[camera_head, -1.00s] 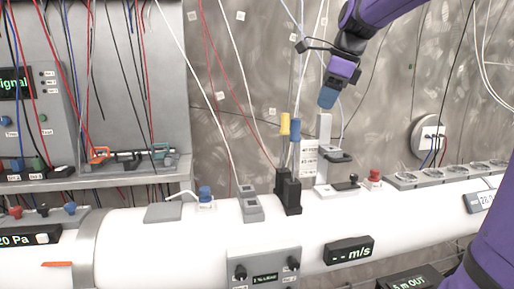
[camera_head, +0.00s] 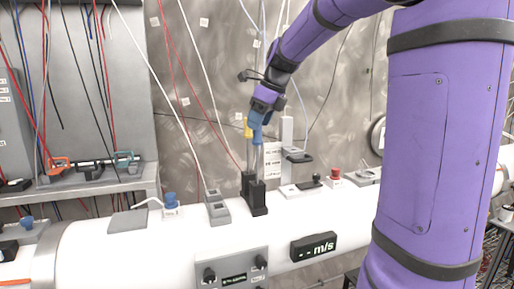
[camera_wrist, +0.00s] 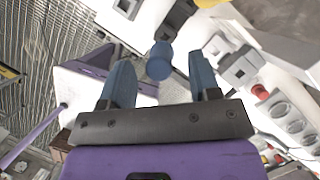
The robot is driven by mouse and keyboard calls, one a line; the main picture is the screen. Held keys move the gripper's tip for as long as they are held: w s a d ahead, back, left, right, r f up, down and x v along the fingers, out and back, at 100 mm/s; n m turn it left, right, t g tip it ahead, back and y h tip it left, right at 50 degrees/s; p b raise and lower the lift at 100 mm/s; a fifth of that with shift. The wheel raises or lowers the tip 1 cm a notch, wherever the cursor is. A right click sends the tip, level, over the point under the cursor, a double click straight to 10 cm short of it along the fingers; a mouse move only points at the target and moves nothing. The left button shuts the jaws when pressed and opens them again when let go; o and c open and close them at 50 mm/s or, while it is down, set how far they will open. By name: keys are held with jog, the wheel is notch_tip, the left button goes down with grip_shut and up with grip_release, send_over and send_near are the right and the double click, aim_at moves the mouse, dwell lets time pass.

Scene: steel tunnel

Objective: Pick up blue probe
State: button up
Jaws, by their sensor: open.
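The blue probe stands upright in a black holder (camera_head: 254,194) on the white pipe; its thin shaft (camera_head: 261,161) shows in the head view. Its blue top is hard to tell from my blue fingers there. A yellow-topped probe (camera_head: 248,130) stands just left of it. My gripper (camera_head: 258,121) points down at the height of the probe tops. In the wrist view the round blue end of the probe (camera_wrist: 159,61) shows between my two spread blue fingers, with a gap on each side. My gripper is open and holds nothing.
A grey stand (camera_head: 290,150) with a dark arm is close on the right. A red knob (camera_head: 334,175) and a blue-capped fitting (camera_head: 170,201) sit on the pipe (camera_head: 150,252). Thin white and red cables hang around the holder.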

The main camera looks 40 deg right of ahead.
aim_at(255, 141)
jog(key=shift+x, duration=1.75)
jog(key=c, duration=1)
jog(key=shift+c, duration=0.2)
